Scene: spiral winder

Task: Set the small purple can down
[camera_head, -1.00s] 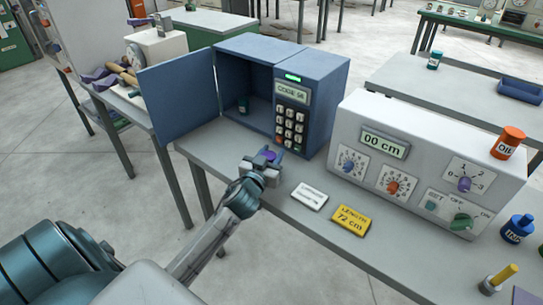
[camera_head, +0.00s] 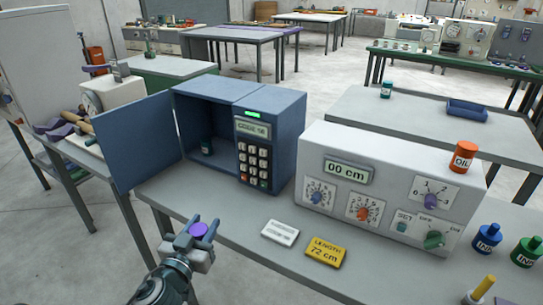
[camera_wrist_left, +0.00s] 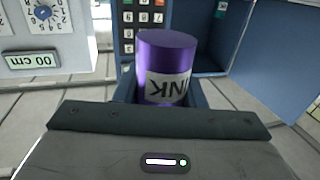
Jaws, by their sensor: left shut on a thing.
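The small purple can (camera_head: 198,230) is between the fingers of my left gripper (camera_head: 197,236), which is shut on it. In the left wrist view the can (camera_wrist_left: 167,68) stands out above the gripper, with a white label reading "INK" upside down. In the head view the gripper is in front of the open blue cabinet (camera_head: 262,95), near the front edge of the grey table (camera_head: 250,262). My right gripper is not in view.
A dark green can stands inside the cabinet (camera_head: 206,143), whose door (camera_head: 135,138) is open to the left. A white card (camera_head: 280,232), a yellow length card (camera_head: 326,252) and a white control box (camera_head: 390,180) are to the right. Blue (camera_head: 487,237) and green (camera_head: 527,251) ink bottles stand further right.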

